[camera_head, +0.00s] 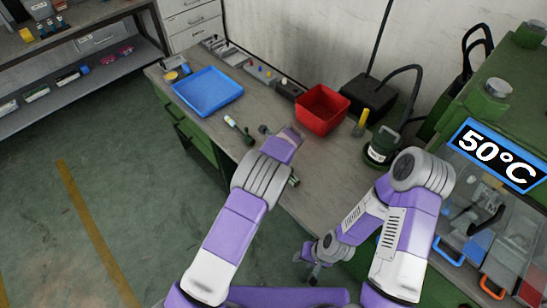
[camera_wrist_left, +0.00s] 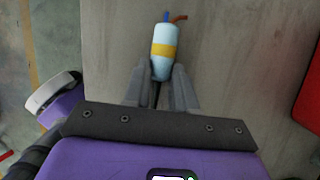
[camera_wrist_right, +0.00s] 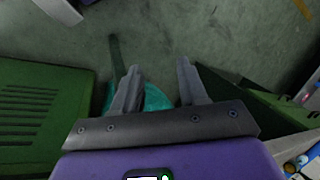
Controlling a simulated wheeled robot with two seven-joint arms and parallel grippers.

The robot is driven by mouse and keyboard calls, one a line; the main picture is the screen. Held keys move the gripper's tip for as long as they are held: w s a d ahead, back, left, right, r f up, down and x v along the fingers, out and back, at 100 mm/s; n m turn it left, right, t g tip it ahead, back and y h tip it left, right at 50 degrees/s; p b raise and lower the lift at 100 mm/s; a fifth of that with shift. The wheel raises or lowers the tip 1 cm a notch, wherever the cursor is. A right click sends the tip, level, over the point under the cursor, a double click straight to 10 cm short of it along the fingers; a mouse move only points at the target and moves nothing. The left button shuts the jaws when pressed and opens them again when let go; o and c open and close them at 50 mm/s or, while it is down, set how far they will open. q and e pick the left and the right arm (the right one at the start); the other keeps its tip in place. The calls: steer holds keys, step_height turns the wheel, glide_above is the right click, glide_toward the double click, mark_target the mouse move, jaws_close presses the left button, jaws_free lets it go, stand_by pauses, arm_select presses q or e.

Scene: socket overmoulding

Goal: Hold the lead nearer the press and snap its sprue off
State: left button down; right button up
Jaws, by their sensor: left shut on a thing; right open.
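A lead with a pale blue body and a yellow band (camera_wrist_left: 163,50) is between the fingers of my left gripper (camera_wrist_left: 160,76), with blue and orange-red ends pointing away. In the head view, my left gripper (camera_head: 254,134) is low over the workbench, shut on the lead's pale end (camera_head: 230,120). I cannot make out a sprue. The press with the 50°C display (camera_head: 500,155) stands at the right. My right gripper (camera_head: 312,260) is open and empty in front of the bench; in its wrist view, its fingers (camera_wrist_right: 158,82) are apart.
A blue tray (camera_head: 208,92) and a red bin (camera_head: 322,110) stand on the bench (camera_head: 290,205). A small dark green thing (camera_head: 294,181) lies beside my left arm. A green-based device (camera_head: 380,152) is near the press. A teal thing (camera_wrist_right: 155,98) shows below my right gripper.

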steer(key=shift+o, duration=0.3)
steer(key=w+a+r+n+y, duration=0.1)
steer(key=w+a+r+n, duration=0.4)
steer(key=a+r+n, duration=0.2)
steer(key=w+d+r, duration=0.1)
steer(key=w+r, duration=0.2)
steer(key=w+r+n+t, duration=0.1)
steer(key=w+r, duration=0.2)
steer(key=w, duration=0.1)
steer(key=w+d+r+n+t+h, duration=0.1)
steer(key=w+r, duration=0.2)
steer(key=shift+w+d, duration=0.15)
steer(key=shift+d, duration=0.15)
steer(key=w+d+r+t, duration=0.2)
steer(key=w+d+r, duration=0.1)
steer(key=w+r, duration=0.4)
steer(key=shift+h, duration=0.4)
steer(key=x, duration=1)
steer(key=shift+w+a, duration=0.15)
steer(key=shift+a, duration=0.2)
jaws_close()
